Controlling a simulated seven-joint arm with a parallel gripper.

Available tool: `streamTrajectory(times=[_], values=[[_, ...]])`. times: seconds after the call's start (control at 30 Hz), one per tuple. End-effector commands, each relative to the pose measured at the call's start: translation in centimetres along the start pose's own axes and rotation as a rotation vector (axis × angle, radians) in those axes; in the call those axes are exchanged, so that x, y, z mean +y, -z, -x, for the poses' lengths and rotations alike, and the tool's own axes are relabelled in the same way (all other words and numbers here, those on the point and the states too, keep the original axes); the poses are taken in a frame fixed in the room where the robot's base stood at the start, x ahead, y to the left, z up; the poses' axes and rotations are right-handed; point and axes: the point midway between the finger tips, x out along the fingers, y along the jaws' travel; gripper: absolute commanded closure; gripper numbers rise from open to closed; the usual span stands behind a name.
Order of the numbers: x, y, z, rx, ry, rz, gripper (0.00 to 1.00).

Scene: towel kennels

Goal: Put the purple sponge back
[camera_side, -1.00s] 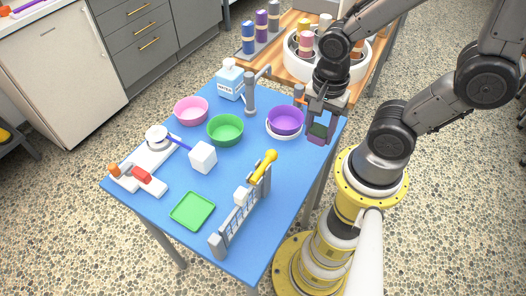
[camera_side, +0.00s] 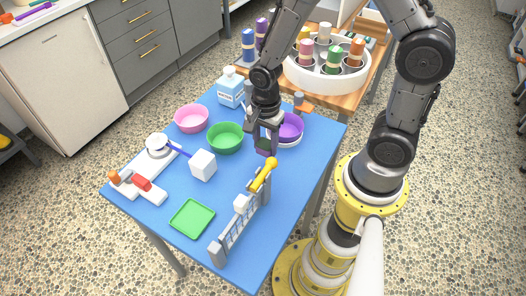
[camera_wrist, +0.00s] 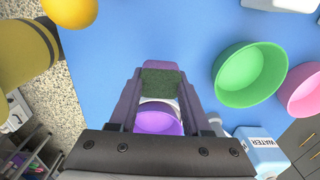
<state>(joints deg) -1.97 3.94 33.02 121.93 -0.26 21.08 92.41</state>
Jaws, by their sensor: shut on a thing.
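My gripper (camera_side: 265,148) is shut on the purple sponge (camera_side: 263,150), which has a dark green face. The gripper points down and holds the sponge between the green bowl and the purple bowl, on the near side. In the wrist view the dark green face of the sponge (camera_wrist: 160,84) shows between the fingertips (camera_wrist: 158,95). The purple bowl (camera_side: 291,126) sits on a white ring to the right and is partly hidden by the gripper. A flat green tray (camera_side: 192,218) lies empty near the table's front edge. I cannot tell the sponge's exact height.
A green bowl (camera_side: 225,138) and a pink bowl (camera_side: 191,118) stand to the left. A white cube (camera_side: 203,163) and a rack (camera_side: 239,222) with a yellow thing (camera_side: 265,175) stand nearer. A water bottle (camera_side: 231,88) stands behind. The blue table (camera_side: 150,200) has free room around the tray.

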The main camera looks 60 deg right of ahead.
Motion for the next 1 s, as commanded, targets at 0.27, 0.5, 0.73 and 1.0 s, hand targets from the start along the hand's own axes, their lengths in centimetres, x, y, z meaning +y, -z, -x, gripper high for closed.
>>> streamTrajectory(times=[0.27, 0.5, 0.73, 1.0], values=[[-0.6, 0.0, -2.7, 0.000, -0.006, 0.000, 1.00], [-0.7, 0.0, -4.0, 0.000, 0.000, 0.000, 1.00], [-0.7, 0.0, -4.1, 0.000, -0.001, 0.000, 1.00], [-0.7, 0.0, -4.2, 0.000, -0.001, 0.000, 0.22]])
